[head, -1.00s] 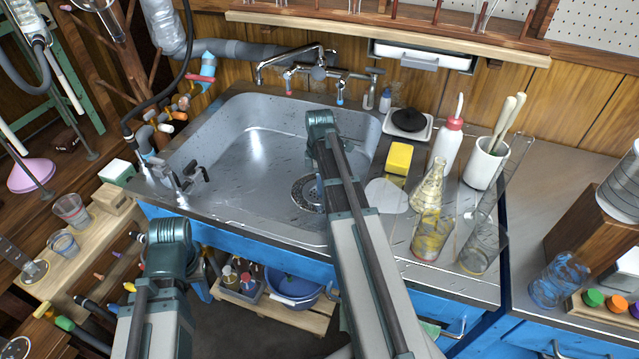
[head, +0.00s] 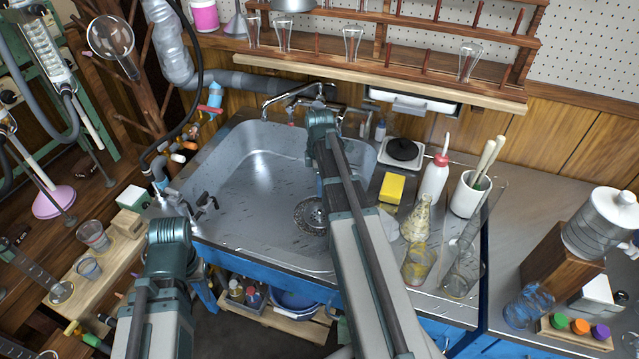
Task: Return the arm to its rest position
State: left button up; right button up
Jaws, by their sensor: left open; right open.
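My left arm (head: 160,295) comes in at the lower left, and its teal elbow joint (head: 168,232) shows in front of the sink's left front corner. My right arm (head: 365,255) rises from the bottom centre across the sink, with its teal elbow joint (head: 322,122) in front of the sink's back edge. The parts beyond both elbows are mostly hidden behind the arm links, and neither gripper's fingers can be made out. Nothing is seen held.
A steel sink (head: 235,175) lies under the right arm. Right of it stand a yellow sponge (head: 392,187), a wash bottle (head: 433,180), a white pot (head: 468,195), a conical flask (head: 416,220) and beakers (head: 462,272). A wooden shelf (head: 400,85) with glassware hangs above.

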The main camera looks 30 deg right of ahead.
pick_arm(q)
jog(key=shift+r, duration=0.35)
pick_arm(e)
jog(key=shift+r, duration=0.3)
